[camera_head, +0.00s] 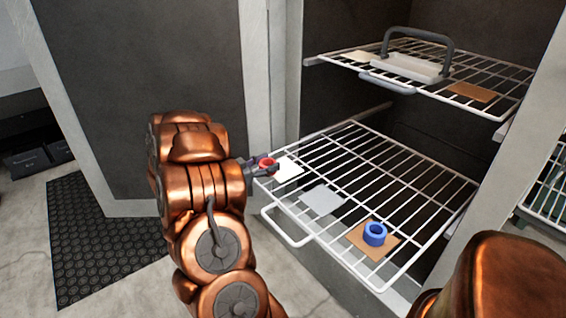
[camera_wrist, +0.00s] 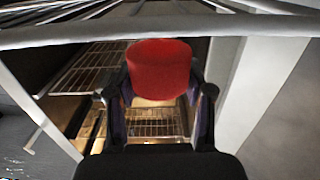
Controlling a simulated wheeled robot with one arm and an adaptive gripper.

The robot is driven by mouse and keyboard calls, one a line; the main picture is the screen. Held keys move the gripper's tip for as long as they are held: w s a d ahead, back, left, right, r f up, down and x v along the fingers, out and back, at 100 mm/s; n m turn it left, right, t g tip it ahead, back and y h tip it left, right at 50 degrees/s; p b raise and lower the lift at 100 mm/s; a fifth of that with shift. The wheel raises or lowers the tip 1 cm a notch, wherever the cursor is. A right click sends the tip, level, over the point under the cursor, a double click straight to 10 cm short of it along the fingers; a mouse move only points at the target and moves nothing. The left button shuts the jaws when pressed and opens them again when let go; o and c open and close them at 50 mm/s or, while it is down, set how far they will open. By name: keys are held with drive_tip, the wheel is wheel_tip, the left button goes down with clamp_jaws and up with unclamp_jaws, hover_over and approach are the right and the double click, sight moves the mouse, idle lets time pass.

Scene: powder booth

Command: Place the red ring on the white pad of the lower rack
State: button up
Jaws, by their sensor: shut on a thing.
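The red ring (camera_head: 267,162) is held between the fingers of my gripper (camera_head: 262,168) at the left front corner of the lower rack (camera_head: 336,229). In the wrist view the red ring (camera_wrist: 159,66) fills the space between the two fingertips (camera_wrist: 156,92). The white pad (camera_head: 288,170) lies on the lower rack just right of the gripper. The head view does not show clearly how high the ring is above the rack. In the wrist view a rack bar (camera_wrist: 90,33) crosses close in front of the camera.
A grey pad (camera_head: 322,200) lies in the middle of the lower rack. A blue ring (camera_head: 375,234) sits on a brown pad (camera_head: 359,243) at the right. The upper rack (camera_head: 497,104) holds a white block with a grey handle (camera_head: 410,66). A booth post (camera_head: 285,80) stands behind the gripper.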

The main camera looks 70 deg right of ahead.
sight(272, 161)
drive_tip(key=shift+x, duration=1.7)
drive_tip(key=b+x, duration=0.1)
drive_tip(key=x, duration=0.2)
drive_tip(key=shift+s+r, duration=0.1)
drive_tip(key=shift+r, duration=0.1)
drive_tip(key=shift+f, duration=0.75)
drive_tip(key=shift+a, duration=0.1)
drive_tip(key=shift+f, duration=0.2)
drive_tip(key=o, duration=1.2)
drive_tip(key=shift+o, duration=0.2)
drive_tip(key=shift+r, duration=0.1)
